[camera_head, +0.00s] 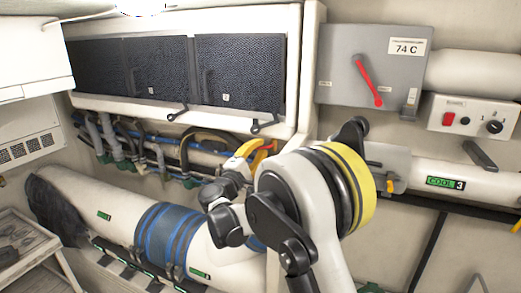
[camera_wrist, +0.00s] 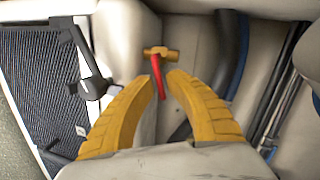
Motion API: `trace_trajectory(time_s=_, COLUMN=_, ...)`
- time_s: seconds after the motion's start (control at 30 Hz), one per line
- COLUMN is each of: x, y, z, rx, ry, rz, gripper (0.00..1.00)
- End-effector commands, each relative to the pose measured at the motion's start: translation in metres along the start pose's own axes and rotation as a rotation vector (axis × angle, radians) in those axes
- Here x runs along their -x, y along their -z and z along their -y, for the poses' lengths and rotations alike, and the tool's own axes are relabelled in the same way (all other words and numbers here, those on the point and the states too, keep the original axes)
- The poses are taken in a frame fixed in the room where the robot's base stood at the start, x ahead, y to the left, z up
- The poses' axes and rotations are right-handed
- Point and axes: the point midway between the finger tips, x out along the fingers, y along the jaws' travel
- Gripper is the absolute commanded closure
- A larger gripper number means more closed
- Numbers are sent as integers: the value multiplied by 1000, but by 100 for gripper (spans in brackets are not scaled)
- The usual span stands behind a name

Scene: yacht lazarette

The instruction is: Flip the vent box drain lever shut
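In the wrist view a small brass valve (camera_wrist: 161,53) with a red lever (camera_wrist: 158,78) sits by the pale wall, just ahead of my fingertips. The lever points from the brass body down toward my gripper. My gripper (camera_wrist: 159,82) has two yellow ribbed fingers, apart, with the red lever showing between their tips. I cannot tell whether either finger touches it. In the head view my gripper (camera_head: 257,152) is below the right end of the vent box (camera_head: 180,105). A bit of red shows beside the fingers there; the valve is mostly hidden.
A grey box (camera_head: 340,75) marked 74 C carries another red lever (camera_head: 367,80) at upper right. A switch panel (camera_head: 470,118) is beside it. Dark hoses (camera_wrist: 232,60) run close right of the valve; a latch (camera_wrist: 95,85) is at left.

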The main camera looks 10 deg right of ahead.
Motion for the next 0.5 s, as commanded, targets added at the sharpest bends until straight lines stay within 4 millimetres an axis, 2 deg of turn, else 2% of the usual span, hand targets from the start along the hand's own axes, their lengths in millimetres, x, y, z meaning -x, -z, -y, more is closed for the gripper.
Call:
trace_trajectory(time_s=0.33, x=0, y=0, z=0, rx=23, ry=-5, rz=-4, gripper=70)
trace_trajectory(time_s=0.5, x=0, y=-2, z=4, rx=176, ry=-29, rz=-35, gripper=70)
